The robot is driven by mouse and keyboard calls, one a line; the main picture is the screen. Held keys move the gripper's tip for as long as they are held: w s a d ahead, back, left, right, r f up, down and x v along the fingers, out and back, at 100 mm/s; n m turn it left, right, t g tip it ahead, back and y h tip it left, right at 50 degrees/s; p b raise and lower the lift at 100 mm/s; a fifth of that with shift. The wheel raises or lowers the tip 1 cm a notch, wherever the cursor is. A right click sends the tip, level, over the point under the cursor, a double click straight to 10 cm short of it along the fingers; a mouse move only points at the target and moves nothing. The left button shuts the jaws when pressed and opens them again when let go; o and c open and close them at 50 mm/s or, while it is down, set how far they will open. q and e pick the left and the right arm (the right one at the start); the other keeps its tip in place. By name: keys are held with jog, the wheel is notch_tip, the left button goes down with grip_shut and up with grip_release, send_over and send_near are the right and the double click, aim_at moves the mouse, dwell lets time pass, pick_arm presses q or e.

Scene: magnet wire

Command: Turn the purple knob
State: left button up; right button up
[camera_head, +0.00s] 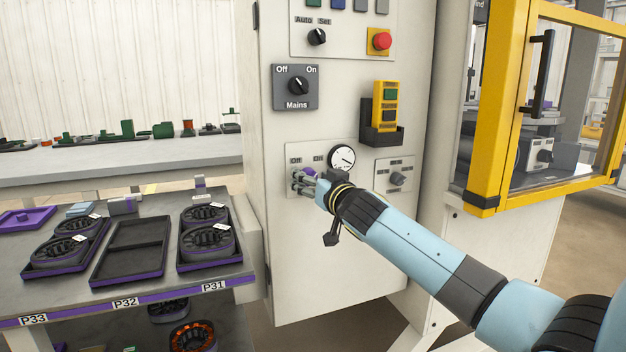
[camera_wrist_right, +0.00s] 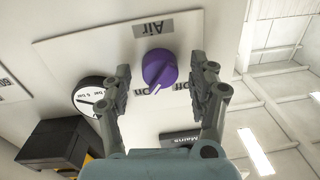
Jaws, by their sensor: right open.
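The purple knob (camera_wrist_right: 160,69) sits on the cabinet's panel, with an "Air" label on one side and "On" and "Off" labels on the other. Its white pointer mark lies between "On" and "Off" in the right wrist view. My right gripper (camera_wrist_right: 160,92) is open, with one finger on each side of the knob and a visible gap on both sides. In the head view the right gripper (camera_head: 304,181) is at the panel and hides most of the knob (camera_head: 309,172). My left gripper is not in view.
A round gauge (camera_head: 341,158) is just right of the knob. The Mains switch (camera_head: 296,87), a yellow-and-black button pendant (camera_head: 386,104) in a holder and a red button (camera_head: 381,41) are above. A yellow-framed door (camera_head: 490,110) stands to the right. A table with trays (camera_head: 128,252) is at left.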

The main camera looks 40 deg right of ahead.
jog(key=c, duration=1.1)
jog(key=shift+c, duration=0.2)
